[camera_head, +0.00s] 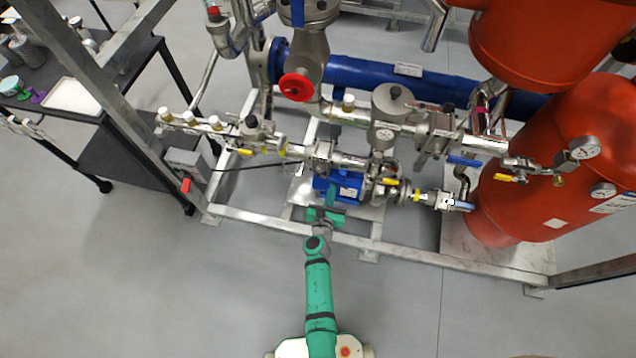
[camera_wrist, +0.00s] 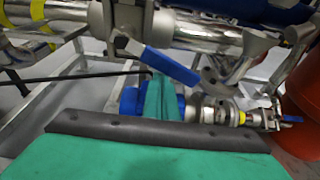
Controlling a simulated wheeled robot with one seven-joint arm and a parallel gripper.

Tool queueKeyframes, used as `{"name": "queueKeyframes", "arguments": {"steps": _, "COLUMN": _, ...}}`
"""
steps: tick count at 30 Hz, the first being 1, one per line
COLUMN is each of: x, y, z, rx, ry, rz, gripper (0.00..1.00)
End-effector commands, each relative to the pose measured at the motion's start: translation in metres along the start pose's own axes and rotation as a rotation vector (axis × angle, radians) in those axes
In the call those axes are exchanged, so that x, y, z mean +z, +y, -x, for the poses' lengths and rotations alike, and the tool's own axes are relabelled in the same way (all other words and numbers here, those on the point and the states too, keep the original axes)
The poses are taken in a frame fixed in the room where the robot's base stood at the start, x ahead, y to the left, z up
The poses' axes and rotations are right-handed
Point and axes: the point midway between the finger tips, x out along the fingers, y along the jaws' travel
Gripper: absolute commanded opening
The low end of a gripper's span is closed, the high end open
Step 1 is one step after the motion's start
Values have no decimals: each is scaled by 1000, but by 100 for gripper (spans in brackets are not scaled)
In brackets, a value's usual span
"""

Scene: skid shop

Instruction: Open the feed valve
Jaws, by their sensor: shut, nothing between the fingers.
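My gripper (camera_head: 325,214) is shut and empty. It is in front of the blue pump motor (camera_head: 341,188) at the front of the skid. In the wrist view its green fingers (camera_wrist: 161,100) are together, with a valve's blue lever (camera_wrist: 172,67) above and beyond them. That lever slants down to the right below a steel pipe, apart from the fingers. Other levers show in the head view: a blue one (camera_head: 463,206) right of the pump and a yellow one (camera_head: 389,181) near it. No label shows which is the feed valve.
A red handwheel (camera_head: 296,87) stands above the pipes. Red tanks (camera_head: 548,160) stand at the right. The skid's front rail (camera_head: 405,252) runs below the pump. A dark bench (camera_head: 120,118) is at the left. The grey floor (camera_head: 130,290) in front is clear.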

Motion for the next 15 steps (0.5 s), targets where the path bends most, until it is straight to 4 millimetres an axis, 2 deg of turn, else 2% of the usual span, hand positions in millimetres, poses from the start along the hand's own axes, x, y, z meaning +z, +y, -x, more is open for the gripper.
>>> {"name": "queueKeyframes", "arguments": {"steps": 9, "x": 18, "y": -14, "z": 4, "rx": -2, "ry": -2, "rz": -2, "gripper": 0}}
{"name": "queueKeyframes", "arguments": {"steps": 15, "x": 20, "y": -15, "z": 5, "rx": 0, "ry": -2, "rz": 0, "gripper": 0}}
